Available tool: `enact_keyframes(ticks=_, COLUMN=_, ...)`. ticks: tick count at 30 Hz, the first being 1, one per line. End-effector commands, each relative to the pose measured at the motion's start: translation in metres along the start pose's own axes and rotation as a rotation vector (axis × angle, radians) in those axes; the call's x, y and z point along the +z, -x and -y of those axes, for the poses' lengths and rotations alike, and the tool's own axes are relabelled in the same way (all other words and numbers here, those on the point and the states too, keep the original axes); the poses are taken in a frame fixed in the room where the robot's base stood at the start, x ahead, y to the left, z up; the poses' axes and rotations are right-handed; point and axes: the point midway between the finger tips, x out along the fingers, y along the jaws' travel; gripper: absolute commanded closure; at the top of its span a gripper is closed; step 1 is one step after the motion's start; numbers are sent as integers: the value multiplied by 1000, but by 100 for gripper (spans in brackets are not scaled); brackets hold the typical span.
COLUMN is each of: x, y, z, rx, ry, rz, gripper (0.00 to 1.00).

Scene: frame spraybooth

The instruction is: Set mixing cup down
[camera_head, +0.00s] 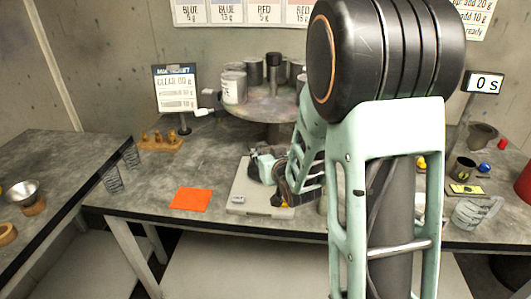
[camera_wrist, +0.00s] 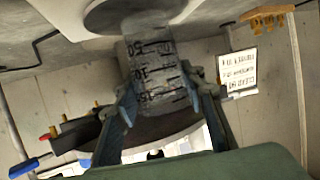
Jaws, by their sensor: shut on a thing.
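The mixing cup (camera_wrist: 150,68) is clear with dark graduation marks. In the wrist view it stands between the two fingers of my gripper (camera_wrist: 158,86), which is shut on it. The wrist view is upside down, and the cup's base overlaps the dark round pan (camera_wrist: 105,17) of the scale. I cannot tell whether cup and pan touch. In the head view my gripper (camera_head: 266,172) is low over the grey scale (camera_head: 245,191), and the cup is mostly hidden by it. An orange square mat (camera_head: 190,199) lies left of the scale, bare.
A round carousel (camera_head: 262,104) with several cans stands behind the scale. A sign (camera_head: 175,88) and a wooden block with brass pieces (camera_head: 160,143) stand back left. Graduated cups (camera_head: 113,180) are at the left edge.

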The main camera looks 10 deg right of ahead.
Motion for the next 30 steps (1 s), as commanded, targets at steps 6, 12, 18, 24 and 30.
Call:
enact_keyframes(ticks=6, x=1, y=0, z=0, rx=0, ry=0, rz=0, gripper=78)
enact_keyframes(ticks=12, x=4, y=-2, z=0, rx=0, ry=0, rz=0, gripper=78)
enact_keyframes(ticks=18, x=7, y=-3, z=0, rx=0, ry=0, rz=0, gripper=78)
enact_keyframes(ticks=24, x=11, y=-4, z=0, rx=0, ry=0, rz=0, gripper=78)
enact_keyframes(ticks=30, x=11, y=-4, z=0, rx=0, ry=0, rz=0, gripper=52)
